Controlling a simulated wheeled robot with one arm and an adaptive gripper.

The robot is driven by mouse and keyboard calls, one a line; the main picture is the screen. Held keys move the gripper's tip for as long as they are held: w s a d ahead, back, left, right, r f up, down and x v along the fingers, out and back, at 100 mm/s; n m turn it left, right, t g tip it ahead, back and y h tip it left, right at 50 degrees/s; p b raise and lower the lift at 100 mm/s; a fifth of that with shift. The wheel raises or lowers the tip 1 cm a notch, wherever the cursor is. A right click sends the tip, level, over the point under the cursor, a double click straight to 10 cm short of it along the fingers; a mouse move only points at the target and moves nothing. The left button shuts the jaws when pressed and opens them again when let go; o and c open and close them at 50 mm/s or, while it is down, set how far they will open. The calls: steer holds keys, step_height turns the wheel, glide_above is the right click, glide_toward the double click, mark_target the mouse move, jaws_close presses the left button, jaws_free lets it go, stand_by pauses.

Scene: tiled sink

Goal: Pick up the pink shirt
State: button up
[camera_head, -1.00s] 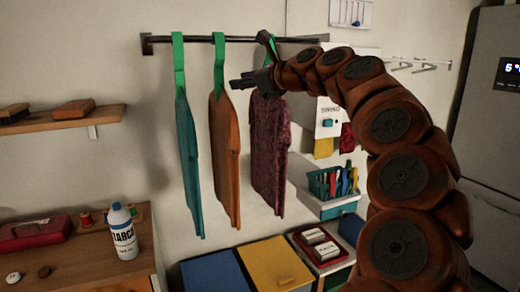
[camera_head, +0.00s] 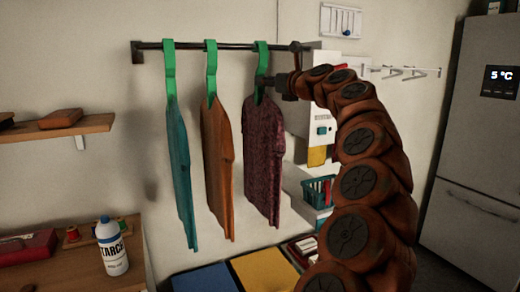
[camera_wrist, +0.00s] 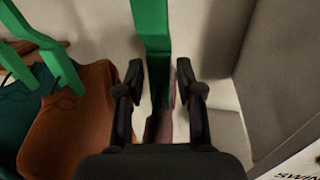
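The pink shirt (camera_head: 263,160), dark and mottled, hangs from a green hanger (camera_head: 262,65) on the wall rail, the rightmost of three garments. My gripper (camera_head: 268,83) is at this hanger, just above the shirt's collar, reaching in from the right. In the wrist view my gripper (camera_wrist: 160,88) is open, with one finger on each side of the green hanger (camera_wrist: 153,35). A strip of the pink shirt (camera_wrist: 164,120) shows between the fingers. I cannot tell whether either finger touches the hanger. The shirt's lower part is hidden there by the gripper body.
An orange shirt (camera_head: 217,165) and a teal shirt (camera_head: 179,170) hang left of the pink one on the dark rail (camera_head: 190,45). A white wall unit (camera_head: 322,125) and a teal basket (camera_head: 316,192) are close on the right. Bins stand below.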

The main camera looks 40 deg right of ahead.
mark_target(260, 88)
steer(key=shift+w+d+f, duration=0.1)
steer(key=shift+w+f, duration=0.05)
steer(key=shift+w, duration=0.95)
steer(key=shift+w+d+p, duration=0.1)
steer(key=shift+w+p, duration=0.2)
steer(key=shift+w, duration=0.45)
steer(key=shift+c, duration=0.3)
jaws_close()
